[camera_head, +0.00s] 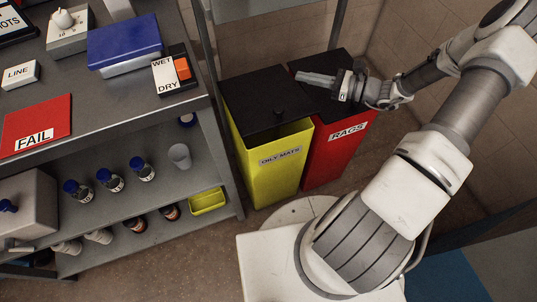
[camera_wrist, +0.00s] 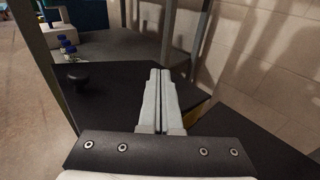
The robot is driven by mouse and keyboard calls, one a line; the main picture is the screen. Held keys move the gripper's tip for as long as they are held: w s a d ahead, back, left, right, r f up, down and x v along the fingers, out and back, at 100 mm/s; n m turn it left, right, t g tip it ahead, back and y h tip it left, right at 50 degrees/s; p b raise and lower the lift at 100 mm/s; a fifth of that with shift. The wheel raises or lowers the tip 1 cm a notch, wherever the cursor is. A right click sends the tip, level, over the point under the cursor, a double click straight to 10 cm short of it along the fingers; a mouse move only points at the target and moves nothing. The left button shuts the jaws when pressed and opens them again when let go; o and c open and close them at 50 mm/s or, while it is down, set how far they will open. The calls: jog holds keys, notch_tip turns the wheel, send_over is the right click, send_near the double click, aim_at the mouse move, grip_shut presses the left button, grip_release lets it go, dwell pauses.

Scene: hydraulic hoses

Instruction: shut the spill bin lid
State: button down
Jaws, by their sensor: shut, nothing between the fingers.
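Two bins stand side by side in the head view. The yellow bin (camera_head: 272,168) reads OILY MATS and has a black lid (camera_head: 258,97) with a knob (camera_head: 278,113). The red bin (camera_head: 335,150) reads RAGS and has a black lid (camera_head: 325,61). No label reads spill. The yellow bin's lid lies over its top; I cannot tell whether it is fully seated. My gripper (camera_head: 303,78) is shut and empty, above the lids near where they meet, fingers pointing left. In the wrist view, its fingers (camera_wrist: 160,75) reach over the knobbed lid (camera_wrist: 110,105), with a yellow sliver beside them.
A grey shelf unit (camera_head: 150,105) stands left of the bins, holding a blue-lidded box (camera_head: 125,43), bottles and a yellow tray (camera_head: 208,201). A grey upright post (camera_head: 207,50) rises close to the yellow bin. A tiled wall (camera_head: 410,40) is behind the bins.

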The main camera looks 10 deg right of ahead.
jog(key=s+d+p, duration=0.3)
jog(key=s+d, duration=0.3)
jog(key=s, duration=0.7)
jog(key=shift+s+d, duration=0.15)
jog(key=shift+s, duration=0.05)
dwell(0.8)
dwell(0.5)
